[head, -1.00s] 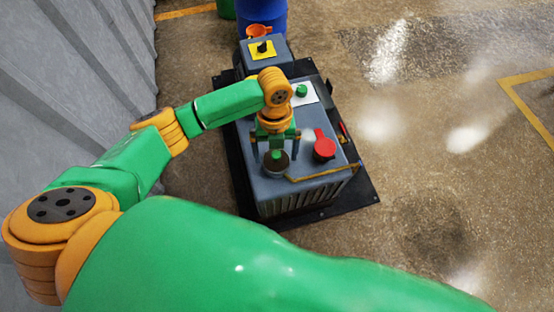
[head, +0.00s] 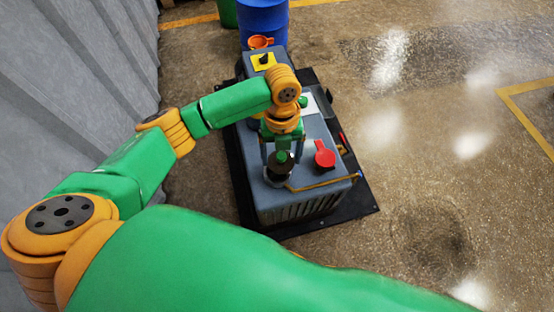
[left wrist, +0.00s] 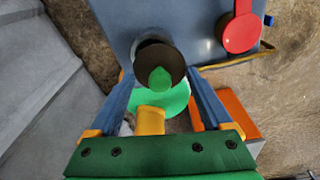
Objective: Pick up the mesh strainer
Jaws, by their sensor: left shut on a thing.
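The mesh strainer appears to be the dark cylinder with a green knob (head: 281,170) at the near left corner of the grey machine top. Its mesh cannot be made out. In the left wrist view its round brown end (left wrist: 160,55) and green knob show between the fingers. My left gripper (head: 279,155) points down over it with its blue fingers on either side, shut on it. A grey ring shows at its foot. I cannot tell whether it is lifted clear. My right gripper is not in view.
A red round part with a handle (head: 325,156) lies to the right on the machine top (head: 318,178). A yellow-brown pipe (head: 325,183) runs along the near edge. An orange cup (head: 260,42) and blue barrel (head: 264,20) stand behind. A corrugated wall (head: 85,75) is at left; floor at right is clear.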

